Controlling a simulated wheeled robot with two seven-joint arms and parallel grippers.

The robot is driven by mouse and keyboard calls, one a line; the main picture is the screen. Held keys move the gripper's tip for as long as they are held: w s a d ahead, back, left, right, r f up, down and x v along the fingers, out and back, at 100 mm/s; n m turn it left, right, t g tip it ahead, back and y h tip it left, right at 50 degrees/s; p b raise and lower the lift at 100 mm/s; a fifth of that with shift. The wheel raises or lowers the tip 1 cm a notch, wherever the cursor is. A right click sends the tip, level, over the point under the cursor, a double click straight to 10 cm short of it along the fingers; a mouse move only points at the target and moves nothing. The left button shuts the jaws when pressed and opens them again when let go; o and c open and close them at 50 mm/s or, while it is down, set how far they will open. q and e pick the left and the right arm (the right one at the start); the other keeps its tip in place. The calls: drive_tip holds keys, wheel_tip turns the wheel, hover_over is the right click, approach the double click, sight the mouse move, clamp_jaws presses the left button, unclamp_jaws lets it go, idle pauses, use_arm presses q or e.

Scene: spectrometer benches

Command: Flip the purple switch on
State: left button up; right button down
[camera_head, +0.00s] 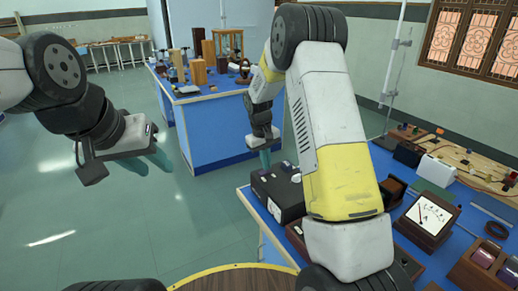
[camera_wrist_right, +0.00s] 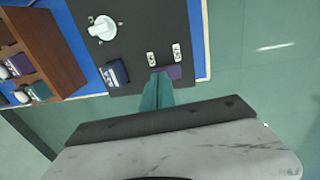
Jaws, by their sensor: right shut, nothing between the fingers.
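In the head view the right gripper (camera_head: 265,160) points down at the left end of the black box (camera_head: 275,190).
A dark blue switch (camera_wrist_right: 115,73) and a white knob (camera_wrist_right: 102,28) are on the same box. A wooden rack (camera_wrist_right: 45,45) stands beside it. A meter (camera_head: 428,214) and other instruments crowd the blue bench. Another blue bench (camera_head: 215,125) stands behind, with open floor at left.

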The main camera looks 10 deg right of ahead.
drive_tip(key=shift+f, duration=0.3)
drive_tip(key=shift+d+f, duration=0.2)
drive_tip(key=shift+d, duration=0.05)
drive_tip(key=shift+f+y, duration=0.2)
drive_tip(key=shift+y, duration=0.2)
drive_tip(key=shift+s, duration=0.1)
drive_tip(key=shift+s+a, duration=0.2)
drive_tip(key=shift+a, duration=0.3)
drive_tip(key=shift+s+a, duration=0.15)
drive_tip(key=shift+a, duration=0.3)
drive_tip(key=shift+r, duration=0.1)
